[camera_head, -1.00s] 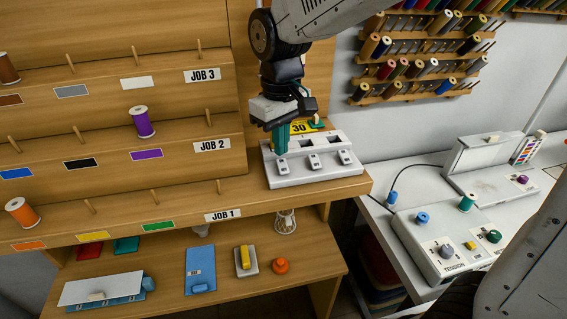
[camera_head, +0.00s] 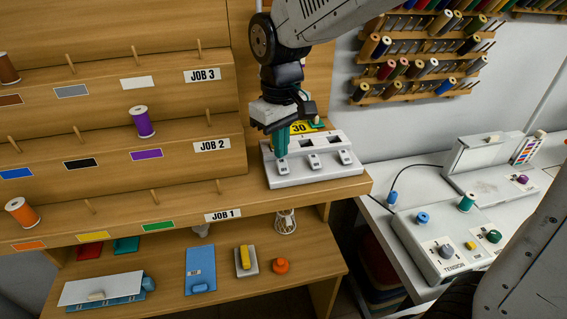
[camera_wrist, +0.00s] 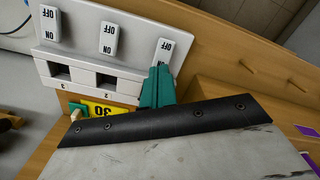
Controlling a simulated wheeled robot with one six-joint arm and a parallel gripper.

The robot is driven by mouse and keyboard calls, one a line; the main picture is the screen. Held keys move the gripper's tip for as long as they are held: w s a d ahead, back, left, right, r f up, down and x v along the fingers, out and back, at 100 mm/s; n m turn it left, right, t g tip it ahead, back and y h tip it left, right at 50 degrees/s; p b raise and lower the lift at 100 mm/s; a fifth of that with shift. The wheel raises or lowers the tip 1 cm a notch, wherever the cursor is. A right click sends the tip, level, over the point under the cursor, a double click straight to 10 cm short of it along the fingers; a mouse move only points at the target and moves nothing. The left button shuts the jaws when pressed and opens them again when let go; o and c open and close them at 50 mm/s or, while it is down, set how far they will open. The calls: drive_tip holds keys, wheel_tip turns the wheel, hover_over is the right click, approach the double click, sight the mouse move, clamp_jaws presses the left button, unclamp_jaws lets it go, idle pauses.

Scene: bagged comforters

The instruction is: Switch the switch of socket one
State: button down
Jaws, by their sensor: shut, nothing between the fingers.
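The white socket strip (camera_head: 312,176) lies on the wooden shelf's right end, with three white rocker switches along its front. My gripper (camera_head: 281,155) has green fingers, shut and empty, pointing down at the strip's left end, just behind the leftmost switch (camera_head: 283,168). In the wrist view, the strip (camera_wrist: 80,58) appears turned round. The fingers (camera_wrist: 158,85) overlap the lower part of that same switch (camera_wrist: 163,48), now rightmost, marked OFF; whether they touch it is unclear. The middle switch (camera_wrist: 108,38) and far switch (camera_wrist: 48,22) carry OFF and ON marks. The socket beside my fingers is hidden.
A yellow "30" card (camera_head: 300,127) and a small green piece (camera_head: 317,124) are just behind the strip. Job shelves with a purple spool (camera_head: 143,121) stand left. A grey desk with a tension box (camera_head: 440,245) is at the right.

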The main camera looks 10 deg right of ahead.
sight(282, 160)
drive_tip(key=shift+f, duration=0.65)
drive_tip(key=shift+r, duration=3.5)
drive_tip(key=shift+s+f, duration=0.1)
drive_tip(key=shift+s, duration=0.05)
drive_tip(key=shift+m+g, duration=0.3)
drive_tip(key=shift+m, duration=0.2)
drive_tip(key=s, duration=0.1)
drive_tip(key=s+d+f, duration=0.1)
drive_tip(key=s+d, duration=0.1)
drive_tip(key=s, duration=0.1)
drive_tip(key=shift+d+f, duration=0.2)
drive_tip(key=shift+d, duration=0.05)
drive_tip(key=s+d+m+t, duration=0.1)
drive_tip(key=s+d+m, duration=0.1)
drive_tip(key=s+d, duration=0.4)
drive_tip(key=s+d+m+t, duration=0.1)
drive_tip(key=s+d+m, duration=0.2)
drive_tip(key=s+d, duration=0.3)
drive_tip(key=s, duration=0.5)
drive_tip(key=shift+d, duration=0.35)
